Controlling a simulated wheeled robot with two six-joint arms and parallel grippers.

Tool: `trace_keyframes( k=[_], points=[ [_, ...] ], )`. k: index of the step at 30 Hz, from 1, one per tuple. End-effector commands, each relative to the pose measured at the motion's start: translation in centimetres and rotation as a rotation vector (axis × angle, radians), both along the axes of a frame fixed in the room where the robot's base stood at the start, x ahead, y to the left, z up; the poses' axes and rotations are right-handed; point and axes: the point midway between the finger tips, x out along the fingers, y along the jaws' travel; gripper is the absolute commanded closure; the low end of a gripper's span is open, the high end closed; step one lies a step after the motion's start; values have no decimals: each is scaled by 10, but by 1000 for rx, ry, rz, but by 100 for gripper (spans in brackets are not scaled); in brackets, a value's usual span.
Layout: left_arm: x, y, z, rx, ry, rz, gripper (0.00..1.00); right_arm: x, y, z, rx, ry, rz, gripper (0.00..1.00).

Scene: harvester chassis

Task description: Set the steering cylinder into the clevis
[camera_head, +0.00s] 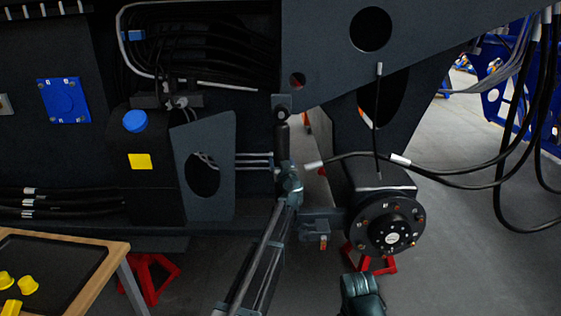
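A dark, slim cylinder, which looks like the steering cylinder (282,143), stands nearly upright in the middle of the view. Its top meets a small bracket with a round eye (282,104) on the chassis. My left gripper (289,180) is at its lower end, at the top of my long slanted arm. The fingers are small and dark there, and I cannot tell whether they close on the cylinder. A dark bracket, possibly the clevis (322,216), juts left from the wheel hub, just below and right of this gripper. My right gripper (362,296) shows only partly at the bottom edge; its fingers are unclear.
The round wheel hub (388,226) stands right of centre above a red stand (370,262). Black hoses (450,183) loop at the right, one ending near my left gripper. A wooden-edged table (108,256) with yellow caps (28,285) is at lower left. Grey floor is clear at lower right.

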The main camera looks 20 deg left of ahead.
Motion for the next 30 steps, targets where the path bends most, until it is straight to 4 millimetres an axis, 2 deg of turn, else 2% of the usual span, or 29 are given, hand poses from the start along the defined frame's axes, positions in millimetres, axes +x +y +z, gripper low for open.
trace_keyframes(
  k=[7,12,15,23,24,28,30],
  points=[
    [1,-2,0,-7,-2,0,100,0,0,1,0,0,0,50],
    [9,-26,3,-123,-34,-3,100,0,0,8,1,0,0,50],
    [10,-34,3,-166,-47,-4,100,0,0,9,1,0,0,50],
    [11,-35,2,-172,-48,-5,100,0,0,9,1,0,0,50],
    [11,-35,2,-172,-48,-5,22,0,0,9,1,0,0,50],
    [10,-34,2,-171,-48,-3,0,0,0,9,1,0,0,50],
    [10,-34,2,-170,-47,-2,0,0,0,9,1,0,0,50]
  ],
)
